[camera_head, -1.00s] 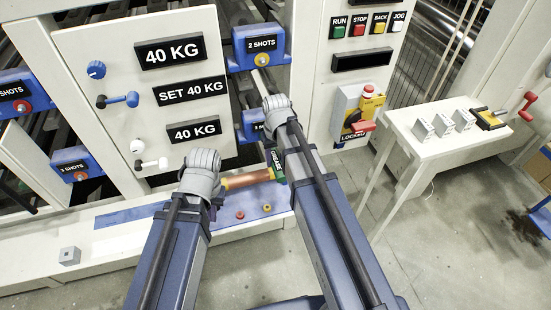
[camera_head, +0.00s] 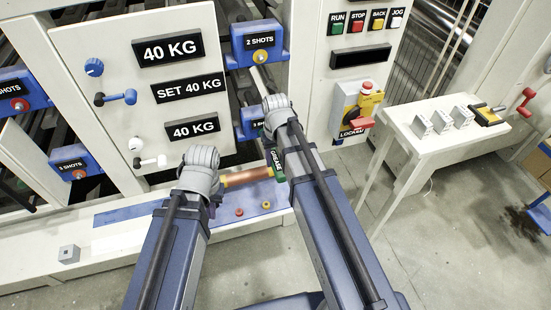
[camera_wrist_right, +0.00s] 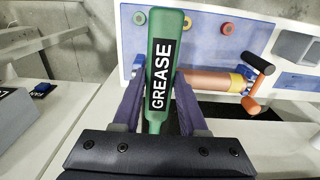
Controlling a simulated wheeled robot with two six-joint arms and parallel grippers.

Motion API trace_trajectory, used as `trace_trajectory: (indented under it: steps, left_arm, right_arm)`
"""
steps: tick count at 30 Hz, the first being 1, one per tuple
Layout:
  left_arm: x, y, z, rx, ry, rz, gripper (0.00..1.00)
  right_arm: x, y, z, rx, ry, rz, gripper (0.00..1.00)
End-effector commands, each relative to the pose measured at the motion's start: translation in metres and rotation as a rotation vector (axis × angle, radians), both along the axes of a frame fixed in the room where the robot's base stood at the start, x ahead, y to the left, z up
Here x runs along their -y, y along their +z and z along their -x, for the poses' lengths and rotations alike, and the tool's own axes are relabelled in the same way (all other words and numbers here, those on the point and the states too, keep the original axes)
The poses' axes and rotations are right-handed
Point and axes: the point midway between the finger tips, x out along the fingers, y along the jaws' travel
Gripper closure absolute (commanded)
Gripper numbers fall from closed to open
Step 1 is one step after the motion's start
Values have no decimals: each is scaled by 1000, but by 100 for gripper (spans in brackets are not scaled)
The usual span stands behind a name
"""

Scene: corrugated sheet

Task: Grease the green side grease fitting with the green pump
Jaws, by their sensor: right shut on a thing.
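The green pump (camera_wrist_right: 161,70), labelled GREASE, stands between the two fingers of my right gripper (camera_wrist_right: 158,95) in the right wrist view. In the head view its green body (camera_head: 277,164) shows beside my right wrist (camera_head: 276,115). I cannot make out a green fitting.
Other blue blocks with red fittings (camera_head: 79,174) are at left. A white side table (camera_head: 430,150) stands at right.

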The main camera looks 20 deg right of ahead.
Motion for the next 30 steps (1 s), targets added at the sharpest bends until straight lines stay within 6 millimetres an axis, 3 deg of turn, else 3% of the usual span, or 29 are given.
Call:
trace_trajectory:
  steps: [30]
  left_arm:
    - [0,0,0,0,0,0,100]
  right_arm:
    - [0,0,-6,0,0,0,100]
